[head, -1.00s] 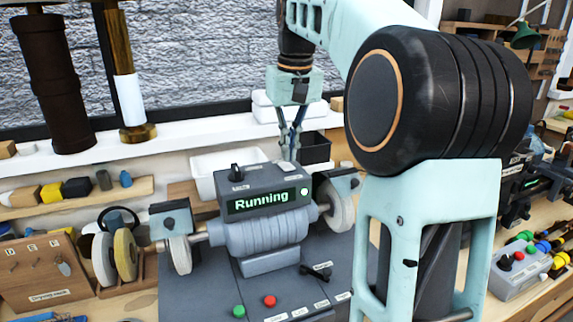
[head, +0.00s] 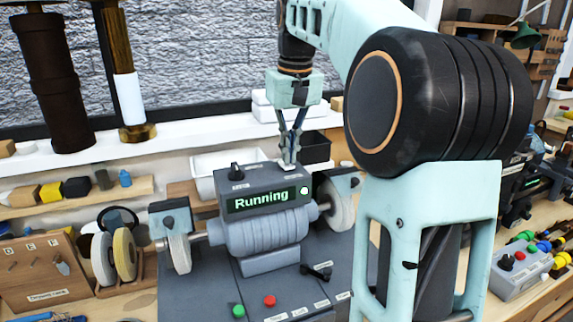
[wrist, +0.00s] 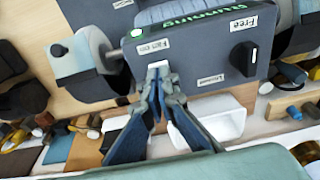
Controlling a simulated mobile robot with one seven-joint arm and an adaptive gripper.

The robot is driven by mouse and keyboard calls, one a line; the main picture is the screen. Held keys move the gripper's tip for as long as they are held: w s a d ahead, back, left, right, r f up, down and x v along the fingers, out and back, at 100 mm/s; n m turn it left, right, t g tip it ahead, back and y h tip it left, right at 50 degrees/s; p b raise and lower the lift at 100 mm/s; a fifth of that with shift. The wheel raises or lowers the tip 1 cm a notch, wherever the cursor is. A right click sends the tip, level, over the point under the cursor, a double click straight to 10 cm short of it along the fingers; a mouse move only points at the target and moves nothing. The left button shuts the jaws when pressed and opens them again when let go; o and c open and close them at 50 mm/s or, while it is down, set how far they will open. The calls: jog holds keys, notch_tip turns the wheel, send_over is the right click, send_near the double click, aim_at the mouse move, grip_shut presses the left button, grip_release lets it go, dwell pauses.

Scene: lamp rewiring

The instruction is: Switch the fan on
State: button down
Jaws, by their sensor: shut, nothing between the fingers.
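The grey bench machine (head: 262,222) has a display (head: 262,200) that reads "Running" in green. In the wrist view a "Fan on" label (wrist: 153,46) is on its top panel (wrist: 195,60). My gripper (head: 289,162) points down at the right part of that panel. In the wrist view my gripper (wrist: 158,72) is shut and empty, its tips right beside the "Fan on" label. The fingertips hide the spot under them, so the switch itself and any contact cannot be made out.
A black knob (wrist: 243,57) sits on the same panel, between labels reading "Free" and "Locked". Grinding wheels (head: 341,205) flank the machine. Green (head: 238,311) and red (head: 270,300) buttons are on its base. A white tray (head: 207,172) stands behind.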

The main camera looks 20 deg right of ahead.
aim_at(289, 166)
jog(key=shift+f+b, duration=0.35)
jog(key=shift+f, duration=0.25)
jog(key=shift+r, duration=0.15)
notch_tip(289, 166, up, 7)
jog(key=p, duration=0.7)
jog(key=shift+f, duration=0.2)
dwell(0.4)
